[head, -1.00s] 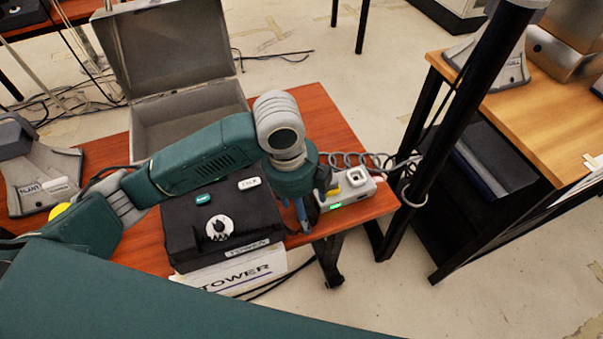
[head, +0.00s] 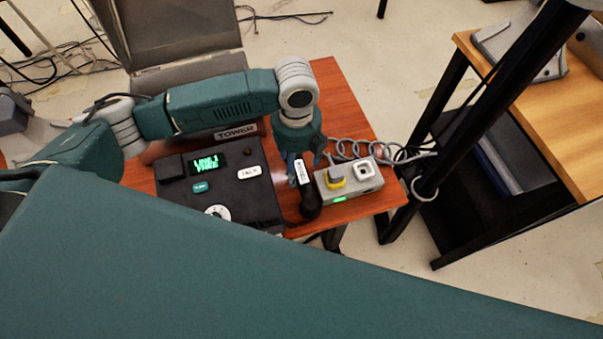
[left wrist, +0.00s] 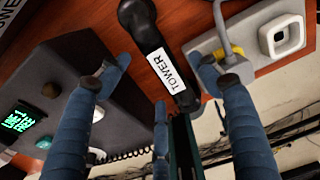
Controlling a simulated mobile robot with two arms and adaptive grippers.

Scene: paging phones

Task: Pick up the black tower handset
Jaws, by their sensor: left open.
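The black tower handset (head: 309,203) lies at the right part of the red-brown table, between the black tower console (head: 222,185) and a small grey box (head: 345,182). In the left wrist view the handset (left wrist: 150,32) shows its white TOWER label. My left gripper (head: 298,165) is over the handset. In the left wrist view its blue fingers (left wrist: 163,68) are spread, one on each side of the handset, and a third shows below. Whether any finger touches the handset cannot be told. My right gripper is not in view.
The grey box carries a yellow-handled part and a white square socket, close to the right finger. A coiled grey cord (head: 365,149) runs to a black post (head: 480,110). An open grey case (head: 180,70) stands behind. A wooden desk (head: 540,100) is at right.

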